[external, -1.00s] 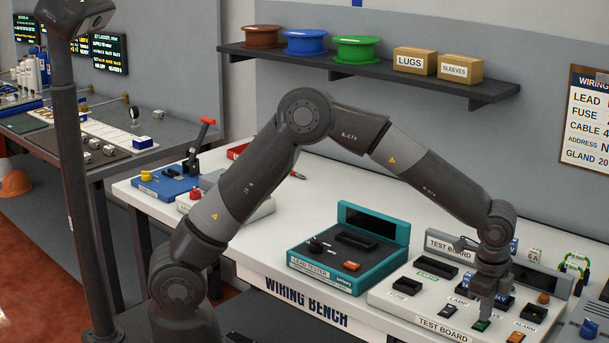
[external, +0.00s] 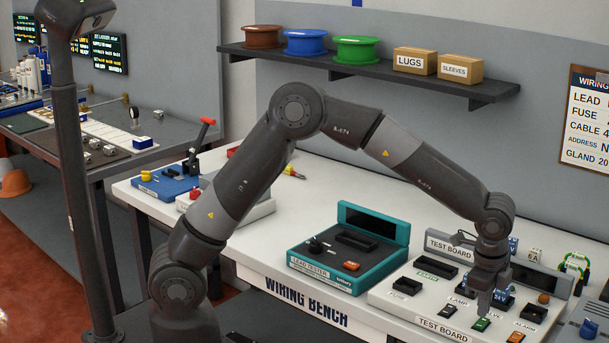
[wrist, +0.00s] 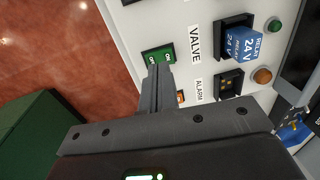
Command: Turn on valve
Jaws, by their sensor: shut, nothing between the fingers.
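The test board (external: 398,296) lies at the right end of the bench. On its front part is a green rocker switch (external: 481,324), which also shows in the wrist view (wrist: 151,59) in line with the VALVE label (wrist: 194,44). My gripper (external: 482,312) is shut and empty, pointing down just above the green switch. In the wrist view its fingertips (wrist: 160,68) overlap the switch's near edge; whether they touch is unclear. A blue 24V relay (wrist: 245,45) sits in the valve row's socket, with a green lamp (wrist: 274,25) beyond it.
An orange switch (external: 515,337) is to the right, partly hidden by my fingers in the wrist view. The alarm socket (wrist: 229,83) and an amber lamp (wrist: 262,76) are close by. The teal lead tester (external: 349,250) stands left of the board. Bare bench top lies behind the tester.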

